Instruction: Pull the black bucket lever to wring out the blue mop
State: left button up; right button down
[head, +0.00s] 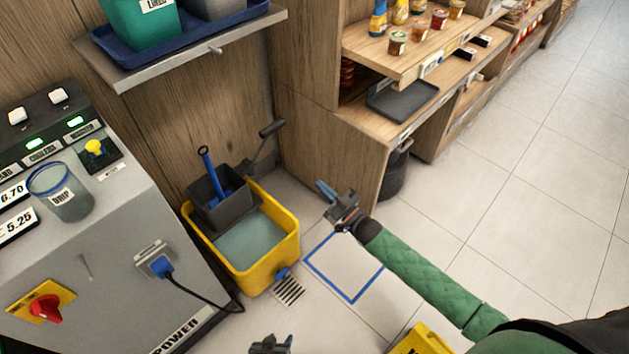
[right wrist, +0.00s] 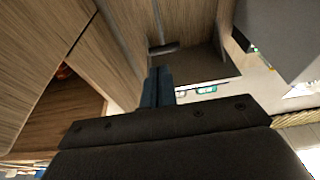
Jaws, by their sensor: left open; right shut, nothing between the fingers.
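The black lever (head: 271,129) rises from the back right of the dark wringer (head: 232,207), its grip leaning up and right. The wringer sits on the yellow bucket (head: 284,250), which holds greyish water. The blue mop handle (head: 209,170) stands tilted in the wringer; the mop head is mostly hidden. My right gripper (head: 325,189) is shut and empty, right of the bucket and apart from the lever. In the right wrist view its blue fingers (right wrist: 158,86) are together, with a dark bar, likely the lever grip, beyond them. My left gripper (head: 271,345) is open at the bottom edge, in front of the bucket.
A wooden shelf unit (head: 330,150) stands close behind my right gripper, with a dark bin (head: 397,172) beside it. The grey machine (head: 110,240) is left, its cable (head: 205,298) running near the bucket. A wall shelf (head: 190,52) hangs above. Open tiled floor lies right.

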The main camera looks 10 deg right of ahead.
jog(key=v, duration=0.4)
jog(key=shift+s+d, duration=0.1)
jog(key=shift+s, duration=0.05)
dwell(0.5)
